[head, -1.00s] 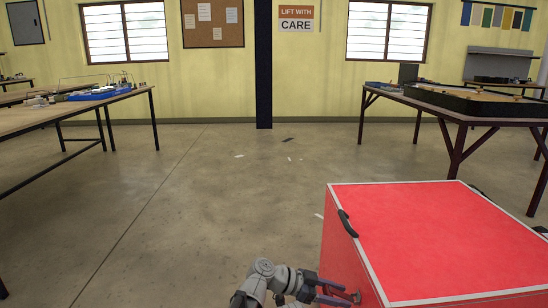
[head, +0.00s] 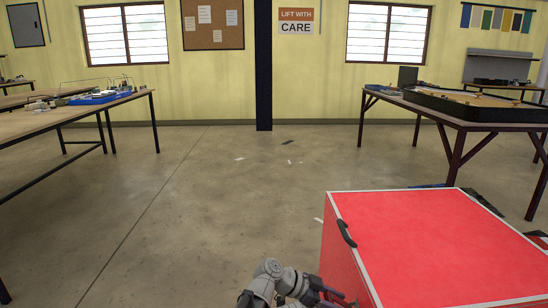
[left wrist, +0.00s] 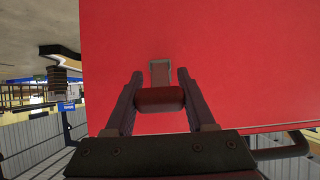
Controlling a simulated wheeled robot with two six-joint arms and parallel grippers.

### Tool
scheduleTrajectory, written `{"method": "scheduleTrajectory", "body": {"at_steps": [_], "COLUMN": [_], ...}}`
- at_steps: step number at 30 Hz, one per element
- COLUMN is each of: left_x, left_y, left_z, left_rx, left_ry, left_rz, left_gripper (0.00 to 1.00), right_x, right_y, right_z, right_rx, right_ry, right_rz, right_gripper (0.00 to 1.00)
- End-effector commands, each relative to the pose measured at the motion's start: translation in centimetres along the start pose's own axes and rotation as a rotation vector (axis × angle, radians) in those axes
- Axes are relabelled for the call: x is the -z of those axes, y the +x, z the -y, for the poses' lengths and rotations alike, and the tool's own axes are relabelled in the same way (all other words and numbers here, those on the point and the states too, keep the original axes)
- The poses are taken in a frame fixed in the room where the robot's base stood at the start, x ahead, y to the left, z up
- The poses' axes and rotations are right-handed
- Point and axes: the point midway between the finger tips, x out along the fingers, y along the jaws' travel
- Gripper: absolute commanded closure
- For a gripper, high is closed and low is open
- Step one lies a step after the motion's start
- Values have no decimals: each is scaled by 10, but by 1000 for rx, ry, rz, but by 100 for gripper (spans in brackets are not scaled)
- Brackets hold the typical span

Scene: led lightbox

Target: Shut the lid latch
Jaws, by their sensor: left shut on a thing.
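A red box (head: 345,268) with pale edges stands at the lower right of the head view. Its red lid (head: 440,240) lies flat on top, with a black handle (head: 346,233) at the left edge. My left gripper (head: 340,301) is at the box's left side, low in the head view and partly cut off by the frame's bottom edge. In the left wrist view the latch, a brownish tab (left wrist: 159,99) below a small grey plate (left wrist: 160,73), lies against the red face. My left gripper (left wrist: 160,86) is shut on the tab. My right gripper is not in view.
A table with a blue tray (head: 95,97) stands at the left. Another table with a black-rimmed tray (head: 470,107) stands at the back right. The concrete floor (head: 200,210) left of the box is open.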

Motion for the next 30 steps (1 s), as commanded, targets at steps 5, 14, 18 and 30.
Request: {"method": "scheduleTrajectory", "body": {"at_steps": [5, 14, 18, 30], "left_x": [6, 7, 6, 12], "left_y": [-1, 0, 1, 0], "left_z": [0, -1, -1, 0], "left_rx": [-3, -2, -2, -3], "left_ry": [1, 1, 1, 2], "left_rz": [54, 114, 116, 169], "left_gripper": [100, 100, 100, 100], "right_x": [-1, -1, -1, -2], "right_y": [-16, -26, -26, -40], "right_z": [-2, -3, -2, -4], "right_rx": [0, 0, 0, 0], "right_ry": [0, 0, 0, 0], "right_rz": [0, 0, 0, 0], "right_gripper": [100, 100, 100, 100]}}
